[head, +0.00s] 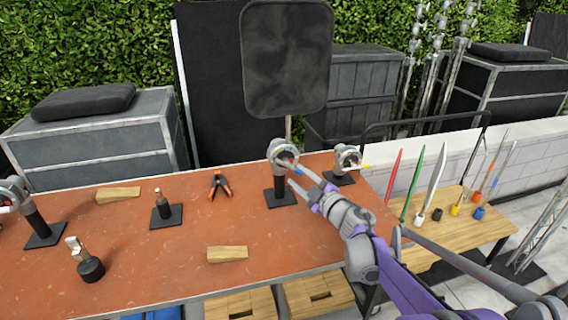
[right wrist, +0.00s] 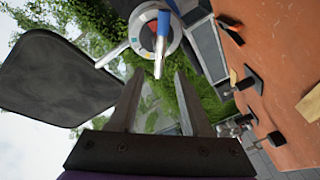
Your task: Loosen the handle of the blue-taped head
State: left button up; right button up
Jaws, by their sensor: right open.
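The blue-taped head (head: 280,150) is a grey round grip head on a black post and base near the table's back edge. Its handle, with blue tape (head: 287,164), points toward my right gripper. In the right wrist view the head (right wrist: 144,38) is at the top, and the metal end of its handle (right wrist: 158,66) points down between the finger lines. My right gripper (head: 302,180) is open, with its fingers just in front of the handle; I cannot tell whether they touch it. My left gripper is not in view.
The orange table (head: 130,255) also holds a yellow-taped head (head: 347,158) to the right, another head at the far left, wooden wedges (head: 227,254) and an orange-handled clamp (head: 221,185). A black panel (head: 287,60) rises behind the blue-taped head.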

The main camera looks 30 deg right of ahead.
aim_at(285, 165)
jog(key=w, duration=0.5)
jog(key=w+p, duration=0.1)
jog(key=w, duration=0.2)
jog(key=shift+w+a, duration=0.15)
jog(key=shift+a, duration=0.2)
grip_shut()
